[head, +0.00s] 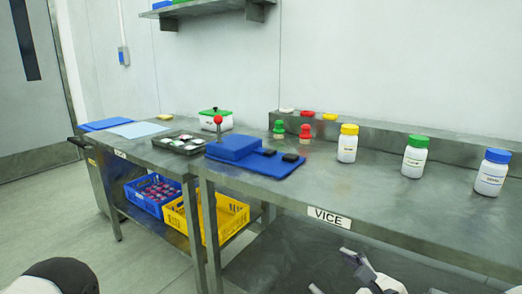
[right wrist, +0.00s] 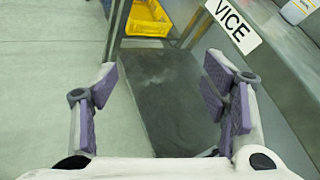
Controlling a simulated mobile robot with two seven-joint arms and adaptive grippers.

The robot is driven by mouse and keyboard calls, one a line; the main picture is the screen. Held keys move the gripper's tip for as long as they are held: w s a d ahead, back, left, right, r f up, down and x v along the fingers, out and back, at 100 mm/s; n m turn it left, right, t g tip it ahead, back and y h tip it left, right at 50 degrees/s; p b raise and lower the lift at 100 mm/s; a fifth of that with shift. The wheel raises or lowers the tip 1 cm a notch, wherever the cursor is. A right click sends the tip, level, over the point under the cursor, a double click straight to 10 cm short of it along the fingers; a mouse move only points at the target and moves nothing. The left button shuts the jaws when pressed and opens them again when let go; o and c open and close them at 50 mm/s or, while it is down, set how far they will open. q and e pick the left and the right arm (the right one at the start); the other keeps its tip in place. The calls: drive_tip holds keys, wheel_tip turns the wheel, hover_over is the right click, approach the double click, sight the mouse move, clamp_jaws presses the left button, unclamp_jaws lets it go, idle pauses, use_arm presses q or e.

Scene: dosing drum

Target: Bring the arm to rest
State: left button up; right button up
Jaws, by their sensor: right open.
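My right gripper (head: 334,272) shows at the bottom edge of the head view, below and in front of the bench edge with the VICE label (head: 328,217). In the right wrist view my right gripper (right wrist: 160,85) is open, with its purple-padded fingers wide apart and nothing between them. Past the fingers are the grey lower shelf, the floor and the bench edge with its VICE label (right wrist: 232,24). A dark and white part of my left arm (head: 58,276) shows at the bottom left of the head view; its gripper is out of the picture.
The metal bench (head: 360,190) carries yellow-lidded (head: 347,143), green-lidded (head: 415,156) and blue-lidded (head: 492,172) jars. A blue press-like device (head: 234,147) with a red-knobbed lever stands left of them. Blue (head: 146,193) and yellow (head: 228,217) crates sit underneath. Floor at left is clear.

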drive_tip(key=s+a+f+n+g+p, duration=0.1)
drive_tip(key=s+a+f+n+g, duration=0.2)
drive_tip(key=s+f+n+g, duration=1.05)
use_arm(q)
drive_tip(key=shift+t, duration=0.6)
drive_tip(key=w+r, duration=0.1)
drive_tip(key=w+r+p, duration=0.1)
drive_tip(key=w+r, duration=0.1)
drive_tip(key=shift+w+d+r, duration=0.1)
drive_tip(key=shift+w+d, duration=0.05)
drive_tip(key=shift+w, duration=0.1)
use_arm(e)
drive_tip(key=s+d+f+n+h, duration=0.1)
drive_tip(key=s+d+f+n, duration=0.1)
drive_tip(key=s, duration=0.7)
drive_tip(key=s+d+f+n+g+h, duration=0.1)
drive_tip(key=s+d+n, duration=0.4)
drive_tip(key=s, duration=0.5)
drive_tip(key=s+d+f+n+h, duration=0.2)
drive_tip(key=s+d+n+h, duration=0.1)
drive_tip(key=s, duration=0.7)
drive_tip(key=d+n, duration=0.1)
drive_tip(key=n, duration=0.1)
drive_tip(key=shift+f+n+g, duration=0.35)
